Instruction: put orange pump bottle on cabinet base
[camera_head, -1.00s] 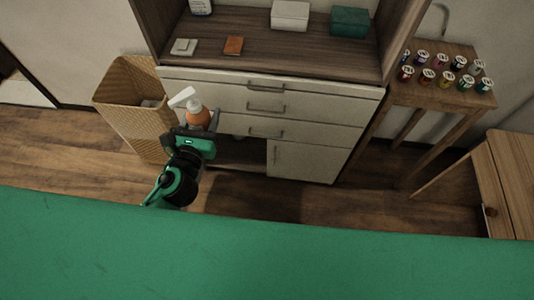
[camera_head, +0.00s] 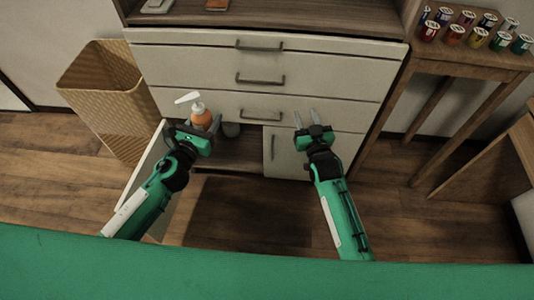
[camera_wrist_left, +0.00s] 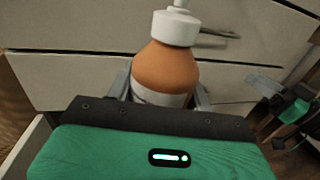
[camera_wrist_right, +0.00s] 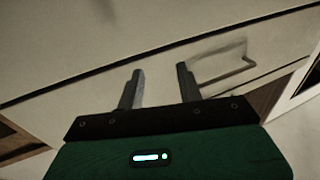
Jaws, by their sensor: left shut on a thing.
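The orange pump bottle (camera_head: 202,117) has a white pump head and is upright in my left gripper (camera_head: 198,128), in front of the cabinet's drawers. The left wrist view shows the bottle (camera_wrist_left: 166,68) between the two fingers, which are shut on it. The cabinet base (camera_head: 240,153) is the dark open compartment below the drawers, left of a shut door. Its left door (camera_head: 148,165) stands open, partly behind my left arm. My right gripper (camera_head: 308,120) is open and empty in front of the right part of the drawers; its spread fingers also show in the right wrist view (camera_wrist_right: 157,88).
A wicker basket (camera_head: 105,90) stands left of the cabinet. A wooden table (camera_head: 470,58) with several small cans is at the right. Floor in front is clear.

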